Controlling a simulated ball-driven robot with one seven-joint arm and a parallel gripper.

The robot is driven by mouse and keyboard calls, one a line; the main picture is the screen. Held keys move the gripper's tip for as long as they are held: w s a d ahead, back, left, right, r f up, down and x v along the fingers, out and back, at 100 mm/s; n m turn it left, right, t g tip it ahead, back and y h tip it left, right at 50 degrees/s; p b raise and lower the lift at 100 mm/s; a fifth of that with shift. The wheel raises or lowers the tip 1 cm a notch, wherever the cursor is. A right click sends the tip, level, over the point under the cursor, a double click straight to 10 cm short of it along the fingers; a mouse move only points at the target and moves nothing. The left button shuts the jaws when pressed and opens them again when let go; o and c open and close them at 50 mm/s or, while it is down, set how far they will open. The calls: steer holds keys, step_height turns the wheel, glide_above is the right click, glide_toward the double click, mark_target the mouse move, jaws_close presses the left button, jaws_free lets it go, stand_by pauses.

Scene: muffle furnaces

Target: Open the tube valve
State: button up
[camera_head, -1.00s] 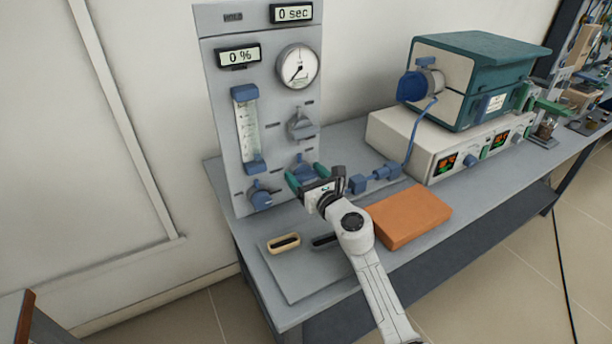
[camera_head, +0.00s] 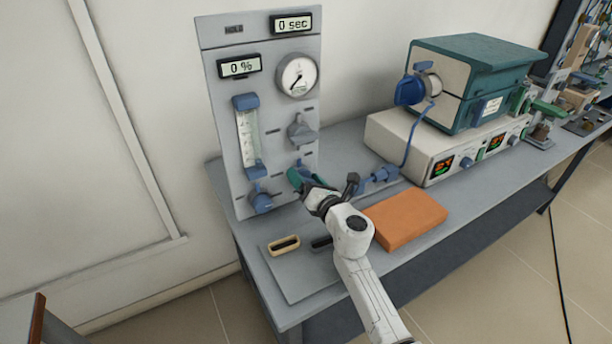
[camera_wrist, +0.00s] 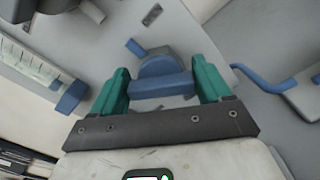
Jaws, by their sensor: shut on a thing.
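The blue valve knob (camera_wrist: 160,84) is on the lower right of the upright grey panel (camera_head: 228,120). In the wrist view its bar-shaped handle lies between the two teal fingers of my gripper (camera_wrist: 162,76), which is shut on it. In the head view my gripper (camera_head: 302,178) is at the panel's lower right and hides most of this knob. My gripper is rolled there, with one teal finger clearly visible.
A second blue knob (camera_head: 260,199) is at the panel's lower left, and a grey knob (camera_head: 301,130) is above my gripper. A blue tube fitting (camera_head: 378,175) lies to the right. An orange block (camera_head: 406,218) and the furnace (camera_head: 470,85) are farther right.

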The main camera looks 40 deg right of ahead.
steer(key=m+p, duration=0.2)
steer(key=m, duration=0.4)
steer(key=shift+d, duration=0.1)
steer(key=m, duration=0.1)
steer(key=m+p, duration=0.1)
steer(key=m, duration=0.3)
steer(key=shift+f+p, duration=0.25)
steer(key=shift+p, duration=0.1)
steer(key=shift+s, duration=0.1)
steer(key=o, duration=1)
steer(key=shift+c, duration=0.2)
steer(key=p+v, duration=0.1)
steer(key=v, duration=0.9)
steer(key=shift+s, duration=0.35)
steer(key=shift+r+m, duration=0.1)
steer(key=shift+m, duration=0.2)
